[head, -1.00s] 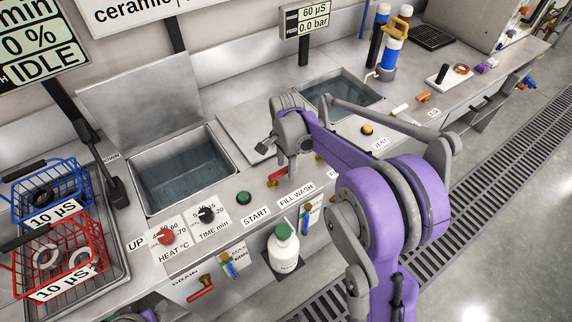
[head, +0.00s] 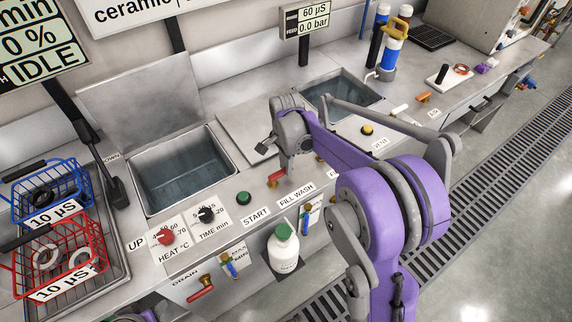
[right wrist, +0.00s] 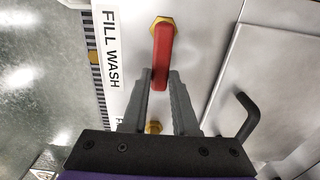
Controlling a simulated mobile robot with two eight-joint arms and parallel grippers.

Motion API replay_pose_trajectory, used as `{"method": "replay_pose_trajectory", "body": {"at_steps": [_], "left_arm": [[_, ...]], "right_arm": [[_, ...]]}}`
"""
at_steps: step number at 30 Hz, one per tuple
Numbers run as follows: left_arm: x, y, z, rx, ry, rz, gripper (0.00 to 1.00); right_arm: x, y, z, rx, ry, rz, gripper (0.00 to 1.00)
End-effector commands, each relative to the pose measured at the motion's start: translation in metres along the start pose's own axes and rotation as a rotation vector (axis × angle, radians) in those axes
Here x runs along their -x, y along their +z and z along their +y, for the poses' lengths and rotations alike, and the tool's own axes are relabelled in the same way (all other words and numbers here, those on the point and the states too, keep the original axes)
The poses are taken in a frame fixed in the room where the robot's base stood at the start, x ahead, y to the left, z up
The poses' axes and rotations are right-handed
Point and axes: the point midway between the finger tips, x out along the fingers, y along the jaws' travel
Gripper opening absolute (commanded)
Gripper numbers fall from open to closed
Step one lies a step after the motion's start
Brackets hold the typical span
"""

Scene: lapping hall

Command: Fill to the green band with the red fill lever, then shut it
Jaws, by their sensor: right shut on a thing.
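The red fill lever (right wrist: 163,50) sits on a brass hub beside the FILL WASH label in the right wrist view. My right gripper (right wrist: 160,80) is shut on its free end. In the head view the lever (head: 277,179) shows at the panel's edge, with my right gripper (head: 288,166) over it and partly hidden by its own wrist. The left tank (head: 184,172) holds water below its rim. A sight tube (head: 229,265) with a blue column hangs on the front; a green band on it is too small to read.
A green START button (head: 243,198), a red heat knob (head: 166,237) and a time knob (head: 206,214) are left of the lever. A yellow VENT button (head: 367,129) is to its right. A white bottle (head: 284,250) stands below, near the red drain handle (head: 201,287).

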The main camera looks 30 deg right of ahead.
Motion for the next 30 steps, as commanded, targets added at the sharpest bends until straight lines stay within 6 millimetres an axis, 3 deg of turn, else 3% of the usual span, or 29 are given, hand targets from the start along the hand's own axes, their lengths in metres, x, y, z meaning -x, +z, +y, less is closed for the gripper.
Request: {"method": "replay_pose_trajectory", "body": {"at_steps": [23,30], "left_arm": [[0.0001,-0.0001,0.0000,0.000,0.000,0.000,0.57],[-0.0044,0.0035,0.0000,0.000,0.000,-0.002,0.57]], "right_arm": [[0.0006,-0.0003,-0.0009,0.001,-0.002,0.000,0.00],[-0.0006,0.0007,-0.0098,0.181,0.000,0.000,0.00]]}}
